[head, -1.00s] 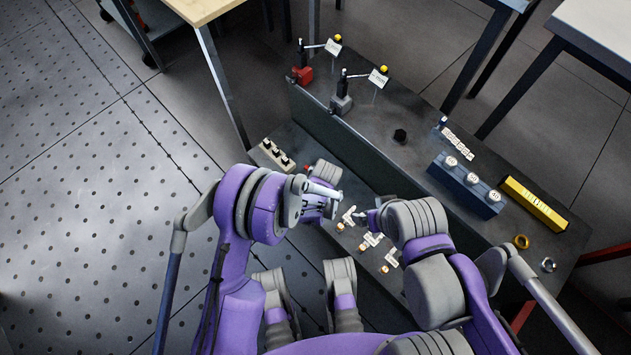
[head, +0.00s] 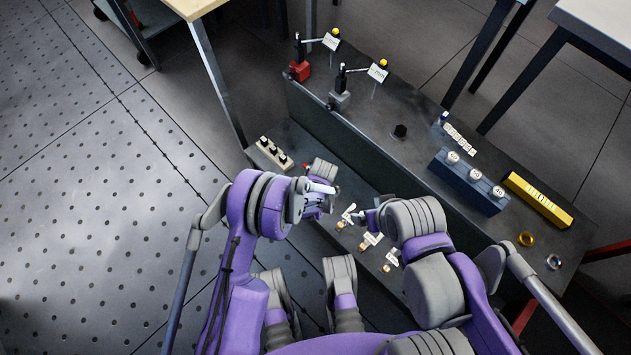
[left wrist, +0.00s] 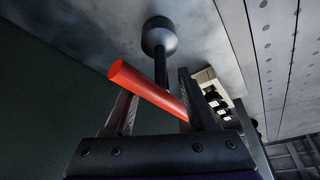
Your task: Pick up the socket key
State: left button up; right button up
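The socket key has a red bar handle (left wrist: 145,88), a dark shaft and a round dark socket end (left wrist: 159,36). In the left wrist view it lies between the two fingers of my left gripper (left wrist: 156,84). The fingers stand apart on either side of the shaft, with gaps visible. The handle crosses the finger area, its lower right end close to the right finger; I cannot tell whether they touch. In the head view only a small red bit (head: 306,166) shows beside my left wrist. My right gripper (head: 370,216) is near small tagged parts; its fingers are unclear.
A beige rack with black knobs (head: 270,153) stands left of the left wrist. Several small tagged parts (head: 371,239) lie between the arms. The raised bench holds a blue block with dials (head: 468,182), a yellow box (head: 538,200), rings and two armed stands (head: 340,98).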

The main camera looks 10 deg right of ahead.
pick_arm(q)
grip_shut()
dwell(1.2)
